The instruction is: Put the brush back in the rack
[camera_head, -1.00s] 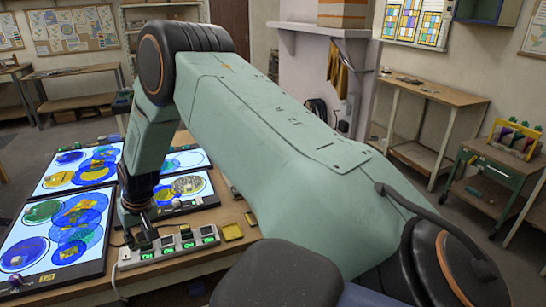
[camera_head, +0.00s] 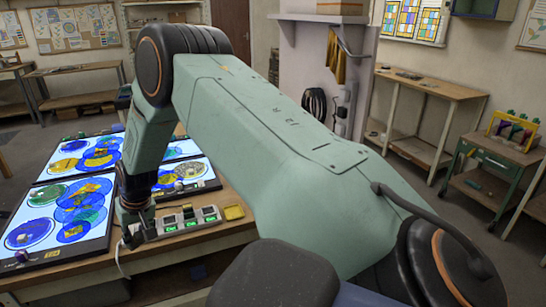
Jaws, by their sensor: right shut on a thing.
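My right gripper (camera_head: 137,232) hangs low at the left end of a grey strip (camera_head: 187,219) on the table, with its fingers pointing down. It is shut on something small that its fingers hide. I cannot make out the brush for certain. The grey strip has several slots and green-lit labels along its front; I cannot tell whether it is the rack. My left gripper is not in view.
Several lit panels (camera_head: 15,213) with coloured glass discs cover the table's left. A green cart (camera_head: 497,165) and a wooden bench (camera_head: 432,91) stand at the right.

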